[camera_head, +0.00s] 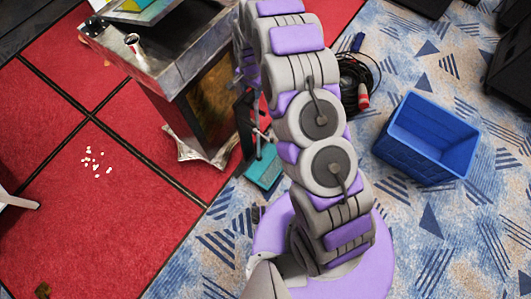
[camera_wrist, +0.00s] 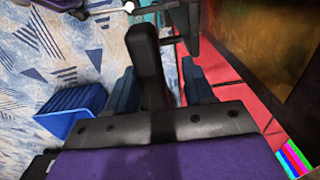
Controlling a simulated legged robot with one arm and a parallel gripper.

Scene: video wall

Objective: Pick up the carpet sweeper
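A teal flat piece, which looks like the head of the carpet sweeper (camera_head: 264,169), lies on the patterned carpet beside my arm in the head view. My arm hides part of it. In the wrist view, teal parts (camera_wrist: 146,18) show at the top, by a thin rod with a white end. My gripper (camera_wrist: 158,68) has two dark fingers standing apart, with a black bar between them in the picture.
A worn metal cabinet (camera_head: 185,65) with a can (camera_head: 133,43) on top stands close left of my gripper. A blue crate (camera_head: 427,140) stands at right. A black cable coil (camera_head: 357,80) lies behind my arm. White scraps (camera_head: 92,160) lie on red flooring.

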